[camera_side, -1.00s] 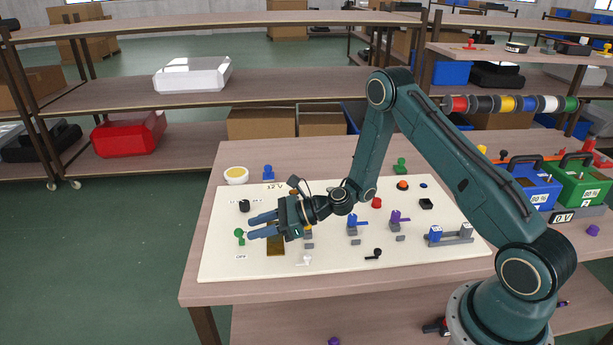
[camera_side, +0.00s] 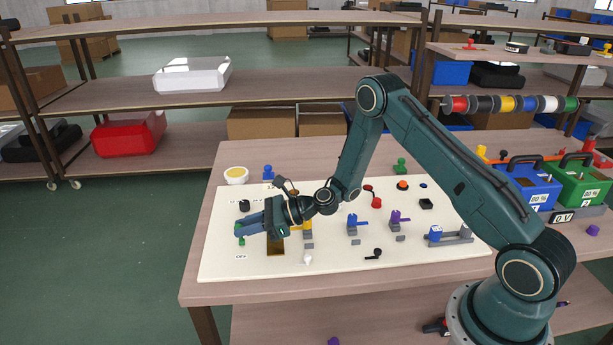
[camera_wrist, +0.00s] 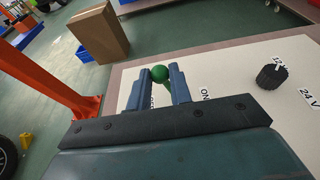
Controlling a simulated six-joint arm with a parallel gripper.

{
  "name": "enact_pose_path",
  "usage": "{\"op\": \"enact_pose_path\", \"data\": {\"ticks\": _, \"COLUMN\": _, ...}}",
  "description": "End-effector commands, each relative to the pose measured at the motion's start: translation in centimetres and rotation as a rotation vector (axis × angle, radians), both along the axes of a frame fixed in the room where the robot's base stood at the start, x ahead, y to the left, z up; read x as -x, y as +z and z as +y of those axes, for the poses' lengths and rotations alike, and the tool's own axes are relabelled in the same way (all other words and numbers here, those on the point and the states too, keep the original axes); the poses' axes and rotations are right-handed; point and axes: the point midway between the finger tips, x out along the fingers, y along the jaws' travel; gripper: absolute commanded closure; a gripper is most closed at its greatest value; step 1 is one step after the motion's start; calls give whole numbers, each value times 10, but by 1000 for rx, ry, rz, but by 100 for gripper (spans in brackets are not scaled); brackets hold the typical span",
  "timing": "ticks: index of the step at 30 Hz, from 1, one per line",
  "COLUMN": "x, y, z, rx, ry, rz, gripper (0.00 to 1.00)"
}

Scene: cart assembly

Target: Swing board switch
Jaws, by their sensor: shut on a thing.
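The switch is a lever with a round green knob (camera_wrist: 160,73) on the white board (camera_side: 222,265). In the wrist view the knob sits between my two blue fingertips, and part of its stem shows below it. My gripper (camera_wrist: 161,82) is shut on the green knob; in the side view my gripper (camera_side: 238,231) is at the board's left end and hides most of the knob. A small green part of the switch (camera_side: 241,242) shows just below the fingers. The ON label (camera_wrist: 206,95) is right of the fingers in the wrist view.
A black dial (camera_wrist: 272,77) with 12 V and 24 V labels stands nearby. Blue (camera_side: 352,222) and purple (camera_side: 397,217) levers and a brown block (camera_side: 276,247) are on the board. The board's left strip is clear.

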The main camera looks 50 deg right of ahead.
Motion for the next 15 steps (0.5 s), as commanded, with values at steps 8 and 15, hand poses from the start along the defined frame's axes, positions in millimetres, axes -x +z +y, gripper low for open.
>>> {"op": "enact_pose_path", "data": {"ticks": 8, "x": -4, "y": 1, "z": -6, "rx": 3, "ry": -4, "rz": 0, "gripper": 92}}
{"op": "enact_pose_path", "data": {"ticks": 15, "x": -4, "y": 1, "z": -6, "rx": 3, "ry": -4, "rz": 0, "gripper": 92}}
